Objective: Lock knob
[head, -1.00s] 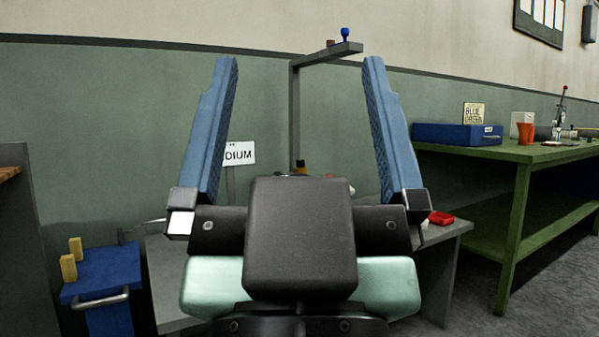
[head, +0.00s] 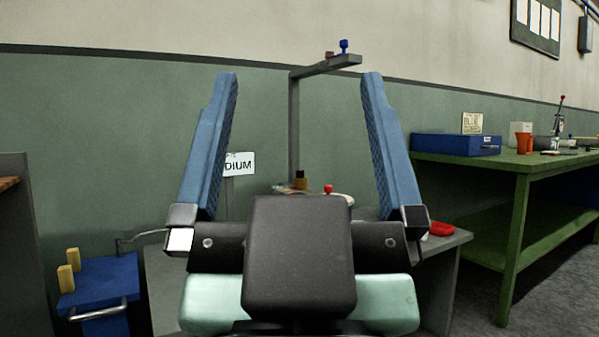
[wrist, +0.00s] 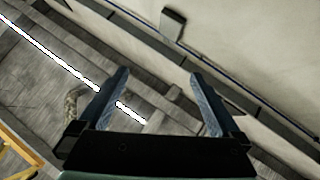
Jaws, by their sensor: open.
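My gripper (head: 300,80) stands upright in the middle of the head view, its two blue fingers wide apart with nothing between them but background. In the wrist view my gripper (wrist: 158,78) is also open and empty. A small red knob (head: 328,188) shows just above my gripper's dark body, over the grey bench; its lower part is hidden. A blue knob (head: 344,46) sits on top of a grey overhead arm (head: 330,66) on a post, beside a small reddish-brown piece (head: 329,54). I cannot tell which knob is the lock knob. Neither touches my gripper.
The grey bench (head: 448,242) stands behind my gripper, with a red ring-like item (head: 441,229) at its right and a sign (head: 239,164) behind. A blue cart (head: 100,282) is at left. A green table (head: 525,163) bearing a blue case (head: 455,144) is at right.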

